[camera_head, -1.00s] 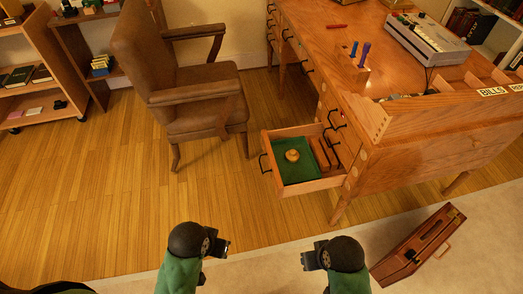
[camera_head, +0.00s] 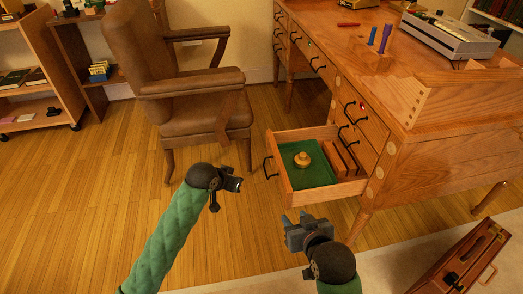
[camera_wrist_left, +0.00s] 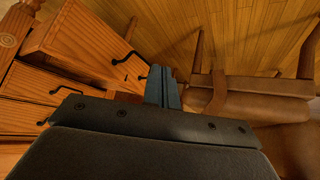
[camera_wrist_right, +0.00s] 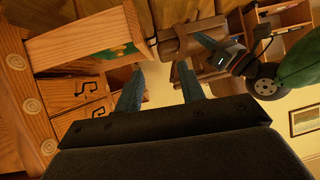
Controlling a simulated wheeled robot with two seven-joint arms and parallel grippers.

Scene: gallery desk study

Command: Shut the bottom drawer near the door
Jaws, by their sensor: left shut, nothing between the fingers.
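The bottom drawer (camera_head: 283,183) of the wooden desk stands pulled out on the chair side, with a black handle (camera_head: 267,167) on its front. It holds a green lining (camera_head: 315,176), a round golden object (camera_head: 302,159) and brown wooden pieces (camera_head: 341,157). My left gripper (camera_head: 236,184) is shut and empty, left of the drawer front and apart from it. My right gripper (camera_head: 294,219) is open and empty, below the drawer in the picture, with no contact visible. The drawer also shows in the left wrist view (camera_wrist_left: 80,38) and the right wrist view (camera_wrist_right: 75,45).
A brown leather armchair (camera_head: 190,100) stands left of the drawer, close behind my left gripper. A brown case (camera_head: 462,262) lies on the pale floor at the lower right. The desk top (camera_head: 330,38) carries a grey device (camera_head: 448,38). Wood floor lies open at the left.

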